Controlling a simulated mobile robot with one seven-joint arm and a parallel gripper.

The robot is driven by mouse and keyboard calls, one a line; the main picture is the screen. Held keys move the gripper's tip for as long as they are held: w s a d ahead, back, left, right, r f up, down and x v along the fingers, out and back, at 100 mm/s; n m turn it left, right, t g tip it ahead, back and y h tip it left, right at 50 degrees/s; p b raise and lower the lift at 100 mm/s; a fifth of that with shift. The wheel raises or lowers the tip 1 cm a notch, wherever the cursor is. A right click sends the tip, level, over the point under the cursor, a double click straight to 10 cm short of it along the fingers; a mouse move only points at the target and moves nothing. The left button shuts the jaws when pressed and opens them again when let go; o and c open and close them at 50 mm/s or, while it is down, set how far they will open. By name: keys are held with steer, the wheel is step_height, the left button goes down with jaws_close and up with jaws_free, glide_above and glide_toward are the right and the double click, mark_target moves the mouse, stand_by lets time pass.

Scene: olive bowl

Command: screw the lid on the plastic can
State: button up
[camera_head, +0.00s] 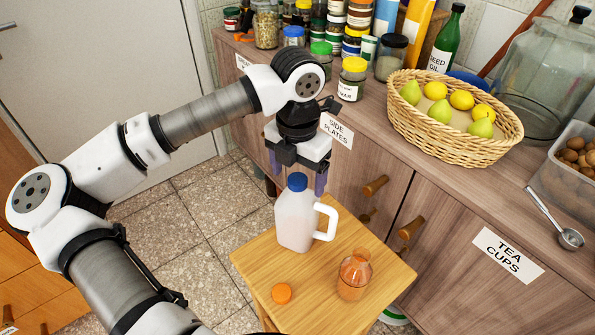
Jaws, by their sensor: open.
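The white plastic can (294,222) with a side handle stands upright on a small wooden table (252,262). A blue lid (297,182) sits on top of its neck; I cannot tell how tightly it is seated. My gripper (297,174) points down at the can's top, with its fingers apart to the left and right of the blue lid in the picture. It is open, and I cannot tell whether a finger touches the lid.
Behind stands a wooden counter (375,130) with jars, a wicker fruit basket (455,150) and a ladle (568,236). Cupboard handles face the table.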

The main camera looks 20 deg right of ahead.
mark_target(298, 179)
steer(key=shift+r+p, duration=1.25)
steer(key=shift+r, duration=1.75)
